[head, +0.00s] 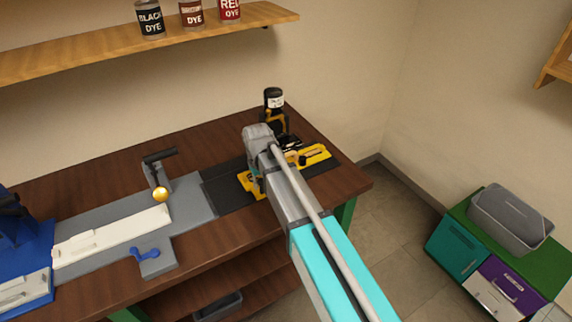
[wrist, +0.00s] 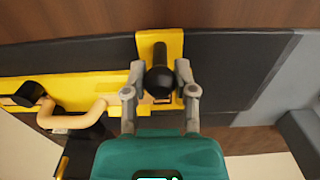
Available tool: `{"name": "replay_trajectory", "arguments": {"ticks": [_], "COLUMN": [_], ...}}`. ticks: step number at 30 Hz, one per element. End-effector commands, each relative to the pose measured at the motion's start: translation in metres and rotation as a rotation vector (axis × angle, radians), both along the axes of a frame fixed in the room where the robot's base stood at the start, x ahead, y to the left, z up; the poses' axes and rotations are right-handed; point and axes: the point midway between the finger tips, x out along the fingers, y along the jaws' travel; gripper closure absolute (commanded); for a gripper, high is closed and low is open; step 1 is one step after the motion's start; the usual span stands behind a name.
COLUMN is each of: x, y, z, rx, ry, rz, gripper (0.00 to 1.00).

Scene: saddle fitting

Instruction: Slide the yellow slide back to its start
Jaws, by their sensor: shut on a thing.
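The yellow slide (head: 318,154) lies on a dark track (head: 226,188) at the right part of the workbench, its middle hidden behind my arm. In the wrist view the slide (wrist: 110,82) has a wider yellow end plate with a black round knob (wrist: 160,81). My gripper (wrist: 160,92) has one finger on each side of this knob and is shut on it. The wrist view shows bare dark track on the right of the end plate. In the head view my arm mostly hides the gripper and the knob.
A grey plate (head: 190,198) with a white bar (head: 115,235), a black-handled lever (head: 160,155) and a blue handle (head: 147,254) lies left of the track. A shelf (head: 90,55) with dye cans hangs above.

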Motion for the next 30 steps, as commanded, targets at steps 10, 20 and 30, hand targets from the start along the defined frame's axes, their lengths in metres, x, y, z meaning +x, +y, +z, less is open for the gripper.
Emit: {"name": "replay_trajectory", "arguments": {"ticks": [10,20,30], "x": [-0.005,-0.006,-0.013], "y": [0.008,0.009,0.021], "z": [0.0,0.0,0.0], "rx": [0.001,0.001,0.0], "ry": [0.001,0.001,0.001], "rz": [-0.001,0.0,0.002], "gripper": [0.91,0.91,0.91]}}
